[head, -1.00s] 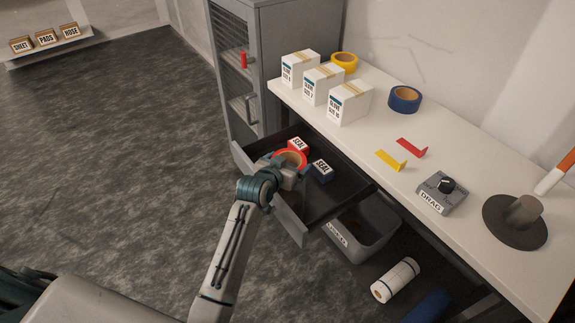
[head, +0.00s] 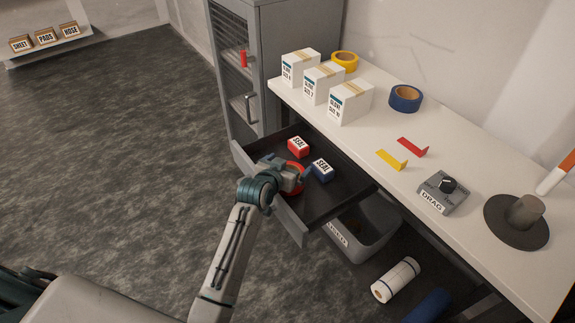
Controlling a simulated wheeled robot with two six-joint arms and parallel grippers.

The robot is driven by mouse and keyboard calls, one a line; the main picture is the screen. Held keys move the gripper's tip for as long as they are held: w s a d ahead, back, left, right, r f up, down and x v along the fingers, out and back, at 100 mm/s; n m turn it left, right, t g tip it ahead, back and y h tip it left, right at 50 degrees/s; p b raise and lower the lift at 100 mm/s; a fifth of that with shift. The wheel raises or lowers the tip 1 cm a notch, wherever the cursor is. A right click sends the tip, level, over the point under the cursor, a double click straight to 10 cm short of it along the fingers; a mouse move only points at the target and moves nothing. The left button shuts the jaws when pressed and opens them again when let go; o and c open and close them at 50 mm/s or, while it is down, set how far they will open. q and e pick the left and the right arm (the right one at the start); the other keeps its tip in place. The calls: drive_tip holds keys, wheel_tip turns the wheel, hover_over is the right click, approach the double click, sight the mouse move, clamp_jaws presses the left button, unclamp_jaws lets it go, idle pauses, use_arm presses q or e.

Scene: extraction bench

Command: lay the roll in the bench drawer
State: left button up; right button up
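The red tape roll (head: 298,166) is low inside the open bench drawer (head: 330,204), mostly hidden under my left gripper (head: 292,172). Only parts of its red edge show around the fingers. My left gripper reaches down into the drawer from the left, right over the roll. The fingers cover the contact, so I cannot tell whether they grip the roll or are spread beside it. My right gripper is out of view.
White boxes (head: 348,103), a yellow roll (head: 344,61), a blue roll (head: 405,98) and a DRAG dial box (head: 441,194) stand on the bench (head: 455,155). A grey bin (head: 368,238) stands below. A grey cabinet (head: 275,50) adjoins the drawer's far end.

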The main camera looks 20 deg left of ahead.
use_arm(q)
drive_tip(key=shift+r, duration=0.5)
drive_tip(key=b+v, duration=0.1)
drive_tip(key=v, duration=1)
drive_tip(key=shift+s+r, duration=0.25)
drive_tip(key=shift+s, duration=0.2)
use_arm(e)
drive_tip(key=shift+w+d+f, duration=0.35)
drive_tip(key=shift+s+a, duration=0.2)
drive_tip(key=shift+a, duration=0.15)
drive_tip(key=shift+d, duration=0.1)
